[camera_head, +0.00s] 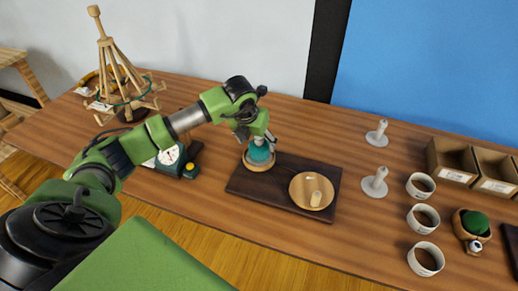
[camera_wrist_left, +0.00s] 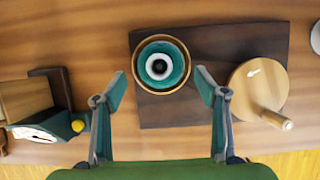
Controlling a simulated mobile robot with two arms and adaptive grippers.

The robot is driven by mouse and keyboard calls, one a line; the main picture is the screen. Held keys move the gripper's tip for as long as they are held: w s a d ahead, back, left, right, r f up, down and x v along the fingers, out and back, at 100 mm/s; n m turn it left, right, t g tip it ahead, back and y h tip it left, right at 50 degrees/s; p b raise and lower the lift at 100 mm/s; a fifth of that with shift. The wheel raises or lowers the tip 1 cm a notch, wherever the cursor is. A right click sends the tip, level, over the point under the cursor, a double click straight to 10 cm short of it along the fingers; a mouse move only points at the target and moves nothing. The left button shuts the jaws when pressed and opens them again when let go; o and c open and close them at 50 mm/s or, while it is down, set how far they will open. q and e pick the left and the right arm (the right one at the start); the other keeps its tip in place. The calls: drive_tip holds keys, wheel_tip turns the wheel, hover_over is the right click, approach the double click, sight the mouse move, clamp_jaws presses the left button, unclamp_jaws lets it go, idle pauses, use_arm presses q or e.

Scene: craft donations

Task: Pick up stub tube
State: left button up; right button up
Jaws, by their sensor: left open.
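A teal wound yarn (camera_head: 259,155) sits in a round wooden dish (camera_head: 258,167) on a dark board (camera_head: 250,188). In the left wrist view the yarn (camera_wrist_left: 145,60) forms a ring around a pale tube (camera_wrist_left: 151,68) with a dark hole, apparently the stub tube, seen from above. My left gripper (camera_head: 254,137) is above the yarn, pointing down. In the left wrist view my gripper (camera_wrist_left: 160,78) has its fingers wide apart, one to each side of the yarn, with nothing between them held. My right gripper is not in view.
A wooden crank disc (camera_head: 298,191) with a peg handle is on the board's right. A dial scale (camera_head: 168,156) stands left. Two white spindles (camera_head: 377,133), several white cups (camera_head: 420,186), and boxes (camera_head: 452,160) stand right. A wooden swift (camera_head: 118,75) stands back left.

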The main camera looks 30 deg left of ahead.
sight(258, 144)
use_arm(q)
drive_tip(key=shift+w+f, duration=0.3)
drive_tip(key=shift+f, duration=0.15)
drive_tip(key=p+x, duration=0.1)
drive_tip(key=x, duration=0.3)
drive_tip(key=shift+w+a+f+p, duration=0.1)
drive_tip(key=shift+w+f+p, duration=0.05)
drive_tip(key=shift+w+p, duration=0.15)
drive_tip(key=c, duration=1.2)
